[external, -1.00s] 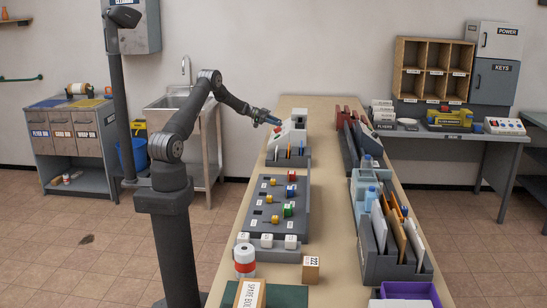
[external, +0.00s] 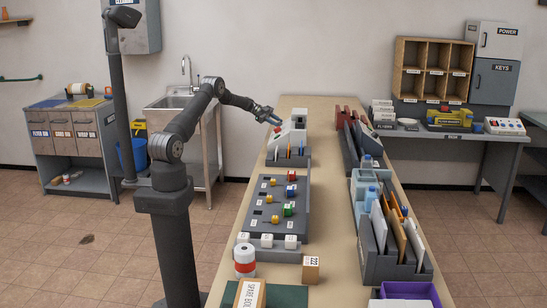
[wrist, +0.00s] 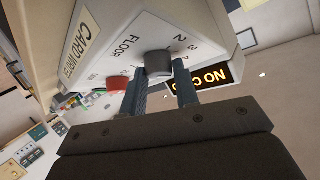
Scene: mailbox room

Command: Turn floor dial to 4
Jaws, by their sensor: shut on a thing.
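The floor dial (wrist: 158,63) is a dark grey round knob on the sloped pale face of the card writer (wrist: 95,35), which also stands on the far part of the bench in the external view (external: 299,122). The word FLOOR and several numbers are printed around the dial. My gripper (wrist: 161,88) has one finger on each side of the dial and is shut on it; it also shows at the card writer in the external view (external: 278,121). The dial's pointer mark is not visible, so its setting cannot be read.
A red button (wrist: 117,83) sits close beside the left finger. A lit display (wrist: 198,78) reading "NO C", partly hidden, is at the right. In the external view, a grey panel with coloured knobs (external: 262,222) and a file rack (external: 372,252) stand nearer on the bench.

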